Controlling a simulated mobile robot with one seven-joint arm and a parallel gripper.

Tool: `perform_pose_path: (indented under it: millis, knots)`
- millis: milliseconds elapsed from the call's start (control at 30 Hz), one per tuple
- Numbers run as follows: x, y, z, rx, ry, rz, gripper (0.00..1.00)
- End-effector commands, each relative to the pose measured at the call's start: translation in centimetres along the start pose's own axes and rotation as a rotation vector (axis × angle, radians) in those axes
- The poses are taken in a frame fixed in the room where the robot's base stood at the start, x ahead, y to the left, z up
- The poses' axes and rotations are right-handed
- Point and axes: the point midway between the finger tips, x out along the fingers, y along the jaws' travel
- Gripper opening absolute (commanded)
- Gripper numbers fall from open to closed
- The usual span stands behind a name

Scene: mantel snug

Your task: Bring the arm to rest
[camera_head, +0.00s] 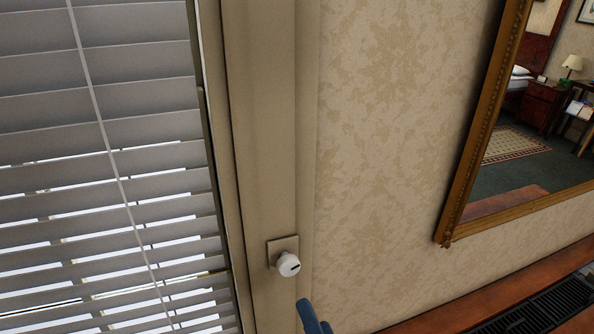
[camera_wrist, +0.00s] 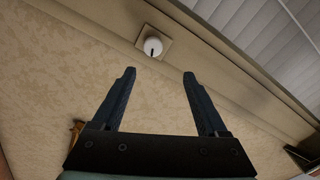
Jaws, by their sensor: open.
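My gripper (camera_wrist: 160,72) shows in the wrist view with its two dark blue fingers spread apart and nothing between them. Past the fingertips, apart from them, a round white knob (camera_wrist: 153,46) with a dark slot sits on a square beige plate. In the head view the knob (camera_head: 288,265) is on the window frame. Only a blue tip of my gripper (camera_head: 313,318) shows at the bottom edge there, below and right of the knob. The rest of the arm is out of view.
A window with grey slatted blinds (camera_head: 100,130) fills the left. A gold-framed mirror (camera_head: 478,130) hangs on the patterned wall (camera_head: 390,130) at right, reflecting a room. A wooden ledge (camera_head: 450,312) with a black grille (camera_head: 540,308) lies at lower right.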

Motion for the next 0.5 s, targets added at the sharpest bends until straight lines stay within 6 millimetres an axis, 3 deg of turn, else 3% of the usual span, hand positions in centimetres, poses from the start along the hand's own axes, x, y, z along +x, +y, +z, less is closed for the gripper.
perform_pose_path:
  millis: [167, 267, 400, 500]
  knots:
    - [3.9, -8.4, -3.8, -0.358, 0.114, -0.075, 0.76]
    - [5.1, -15.1, -6.5, -0.598, 0.241, -0.121, 0.76]
    - [4.3, -24.9, -9.7, -0.884, 0.471, -0.174, 0.76]
    - [2.4, -30.6, -11.2, -1.024, 0.632, -0.193, 0.76]
